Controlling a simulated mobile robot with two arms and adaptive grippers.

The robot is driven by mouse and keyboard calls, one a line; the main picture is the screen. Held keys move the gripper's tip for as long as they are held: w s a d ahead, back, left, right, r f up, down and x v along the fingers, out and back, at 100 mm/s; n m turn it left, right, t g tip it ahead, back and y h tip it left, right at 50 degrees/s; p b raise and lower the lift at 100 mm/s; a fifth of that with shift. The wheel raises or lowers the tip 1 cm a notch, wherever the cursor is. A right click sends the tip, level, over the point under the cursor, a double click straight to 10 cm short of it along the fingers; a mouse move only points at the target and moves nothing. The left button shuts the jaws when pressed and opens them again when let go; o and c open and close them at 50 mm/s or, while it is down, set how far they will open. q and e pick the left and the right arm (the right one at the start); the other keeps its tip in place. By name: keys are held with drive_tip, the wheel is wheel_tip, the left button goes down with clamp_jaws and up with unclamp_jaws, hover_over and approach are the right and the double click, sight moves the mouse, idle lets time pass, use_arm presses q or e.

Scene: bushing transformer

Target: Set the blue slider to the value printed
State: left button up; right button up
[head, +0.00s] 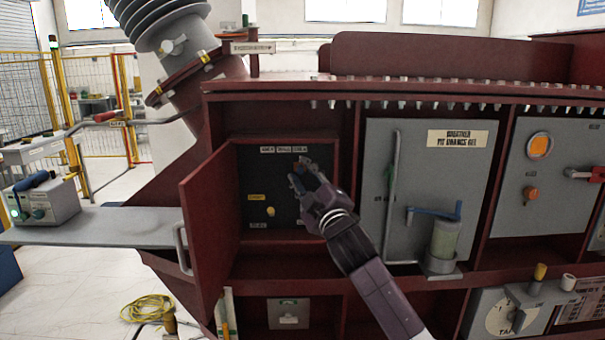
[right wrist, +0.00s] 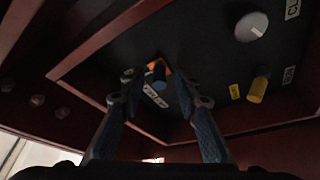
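The dark panel (head: 258,180) sits inside an open red cabinet box. My right gripper (head: 299,174) is at the panel's upper right in the head view. In the head view the gripper mostly hides the slider. My left gripper is out of view.
A yellow knob (head: 270,211) is low on the panel; a pale round knob (right wrist: 251,27) shows in the right wrist view. The red door (head: 208,235) stands open at left. A grey panel with a blue lever (head: 433,212) is at right. The box walls surround the panel closely.

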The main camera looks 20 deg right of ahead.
sight(279, 164)
clamp_jaws()
drive_tip(key=shift+w+a, duration=0.2)
drive_tip(key=shift+a, duration=0.5)
drive_tip(key=shift+w+a, duration=0.2)
drive_tip(key=shift+a, duration=0.45)
drive_tip(key=shift+w+a, duration=0.2)
drive_tip(key=shift+a, duration=0.5)
drive_tip(key=shift+d, duration=0.1)
unclamp_jaws()
